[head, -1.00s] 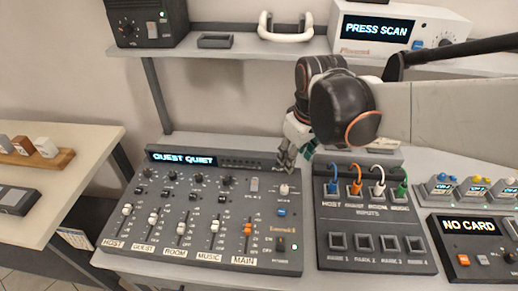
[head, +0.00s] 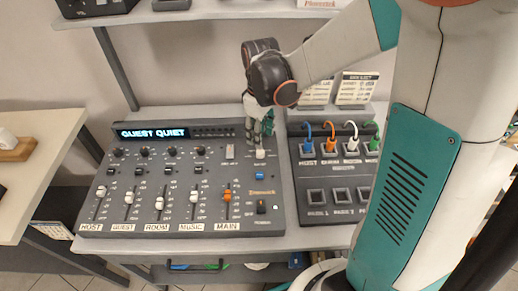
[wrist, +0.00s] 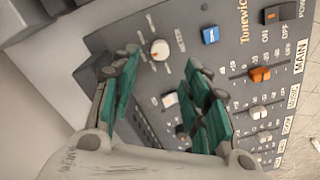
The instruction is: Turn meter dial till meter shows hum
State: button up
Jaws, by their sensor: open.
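The grey mixer (head: 150,205) lies on the table, and its display (head: 152,133) reads "GUEST QUIET". A white round knob (head: 261,154) sits at its upper right; I take it as the meter dial, though its label is too small to read. It also shows in the wrist view (wrist: 160,50). My gripper (head: 258,140) points down over this knob. In the wrist view my open gripper (wrist: 163,60) has its green fingers on either side of the knob in the picture. Whether they touch it, I cannot tell. Nothing is held.
On the mixer, a blue button (head: 259,175), a pale rocker switch (head: 229,151) and an orange fader (head: 227,196) are close by. A patch panel (head: 326,215) with coloured cables stands to the right. A shelf (head: 205,15) runs behind and above.

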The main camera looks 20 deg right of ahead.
aim_at(260, 151)
notch_tip(260, 151, down, 7)
jog(key=shift+f+b, duration=0.2)
jog(key=shift+b, duration=1)
grip_shut()
